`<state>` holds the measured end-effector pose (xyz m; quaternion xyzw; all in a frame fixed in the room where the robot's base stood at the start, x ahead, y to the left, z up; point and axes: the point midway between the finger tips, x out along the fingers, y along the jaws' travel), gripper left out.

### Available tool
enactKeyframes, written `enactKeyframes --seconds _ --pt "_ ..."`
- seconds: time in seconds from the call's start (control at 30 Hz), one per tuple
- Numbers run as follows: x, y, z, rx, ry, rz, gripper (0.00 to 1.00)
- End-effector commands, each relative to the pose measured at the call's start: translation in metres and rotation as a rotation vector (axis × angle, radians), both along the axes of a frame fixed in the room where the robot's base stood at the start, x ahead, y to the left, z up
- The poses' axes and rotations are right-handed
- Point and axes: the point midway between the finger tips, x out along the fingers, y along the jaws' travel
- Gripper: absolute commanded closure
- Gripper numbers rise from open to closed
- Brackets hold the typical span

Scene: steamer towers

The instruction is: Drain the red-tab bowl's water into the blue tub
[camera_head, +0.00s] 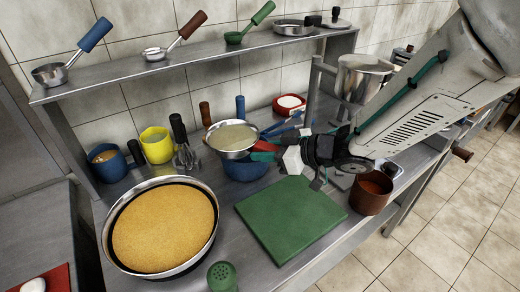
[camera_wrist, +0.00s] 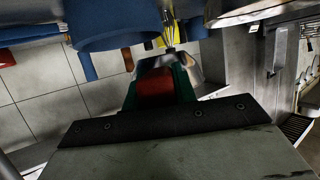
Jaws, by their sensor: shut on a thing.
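The metal bowl (camera_head: 232,137) with the red tab (camera_head: 267,146) is above the blue tub (camera_head: 246,170), roughly level, with a pale, cloudy content inside. My gripper (camera_head: 264,152) comes in from the right, its green fingertips shut on the red tab. In the wrist view the red tab (camera_wrist: 155,87) sits between the green fingers, and a blue vessel (camera_wrist: 108,24), likely the tub, hangs at the top. The bowl hides much of the tub's opening, so I cannot tell whether they touch.
A large pan of yellow grain (camera_head: 165,228) stands front left. A green board (camera_head: 290,217) lies in front of the tub. A copper pot (camera_head: 371,192) stands at the right edge. A yellow cup (camera_head: 156,145) and a whisk (camera_head: 187,157) stand left of the bowl. A shelf (camera_head: 190,61) runs behind.

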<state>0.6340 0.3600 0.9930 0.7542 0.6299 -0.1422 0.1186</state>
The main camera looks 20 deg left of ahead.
Motion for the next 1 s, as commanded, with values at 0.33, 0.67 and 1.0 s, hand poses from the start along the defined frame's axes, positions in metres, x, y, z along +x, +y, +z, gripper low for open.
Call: enactKeyframes --seconds 0.33,0.67,1.0 --pt "-0.002 0.004 -0.027 0.002 0.008 0.007 1.0" --pt "-0.005 0.005 -0.012 0.041 0.22 0.007 1.0" --pt "-0.005 0.005 -0.012 0.041 0.219 0.006 1.0"
